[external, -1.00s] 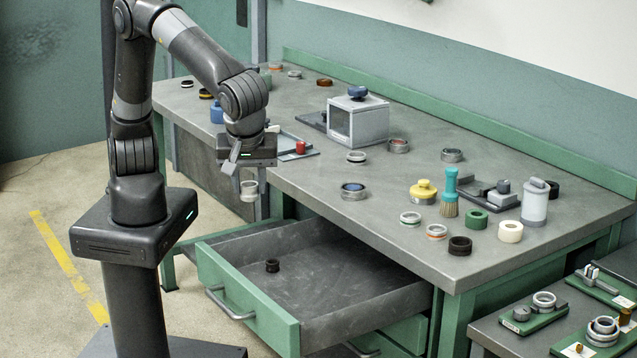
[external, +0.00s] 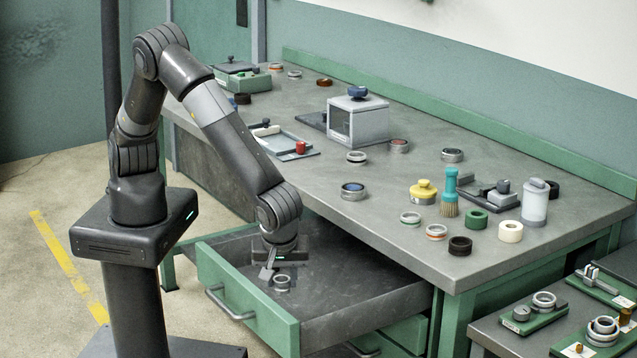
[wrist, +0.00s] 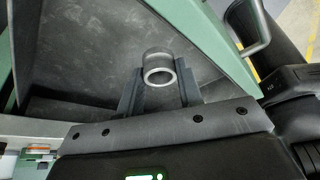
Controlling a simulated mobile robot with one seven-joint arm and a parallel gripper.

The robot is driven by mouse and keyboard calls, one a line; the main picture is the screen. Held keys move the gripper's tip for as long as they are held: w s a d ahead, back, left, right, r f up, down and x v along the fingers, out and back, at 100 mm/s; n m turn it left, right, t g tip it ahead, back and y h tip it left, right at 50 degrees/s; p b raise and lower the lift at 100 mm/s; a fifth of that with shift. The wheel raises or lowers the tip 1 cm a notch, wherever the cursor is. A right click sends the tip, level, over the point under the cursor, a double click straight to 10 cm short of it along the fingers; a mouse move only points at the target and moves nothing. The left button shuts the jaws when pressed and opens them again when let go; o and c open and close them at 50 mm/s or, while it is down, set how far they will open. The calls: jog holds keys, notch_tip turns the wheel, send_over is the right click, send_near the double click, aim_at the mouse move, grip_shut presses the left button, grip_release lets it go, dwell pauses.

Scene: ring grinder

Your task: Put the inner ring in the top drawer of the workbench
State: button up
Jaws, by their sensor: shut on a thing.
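The inner ring (external: 282,283) is a small pale metal ring. In the wrist view it (wrist: 147,72) sits between the two dark fingers of my gripper (wrist: 158,80), which is shut on it. In the external view my gripper (external: 275,274) points down inside the open top drawer (external: 240,300) of the workbench (external: 455,270). The ring is low over the drawer floor; I cannot tell if it touches it. The drawer is pulled well out, with a green front.
The bench top holds several rings, a yellow-capped pot (external: 423,192), a teal brush (external: 450,192) and a grey boxy machine (external: 358,120). A side table (external: 490,330) with fixtures stands at the right. The drawer's right part looks clear.

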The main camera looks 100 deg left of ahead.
jog(key=w+a+f, duration=0.2)
jog(key=w, duration=0.1)
jog(key=w+a+f, duration=0.1)
jog(key=w, duration=0.1)
jog(key=shift+a+f, duration=0.2)
jog(key=shift+f, duration=2.1)
jog(key=shift+f, duration=0.15)
jog(key=o, duration=1)
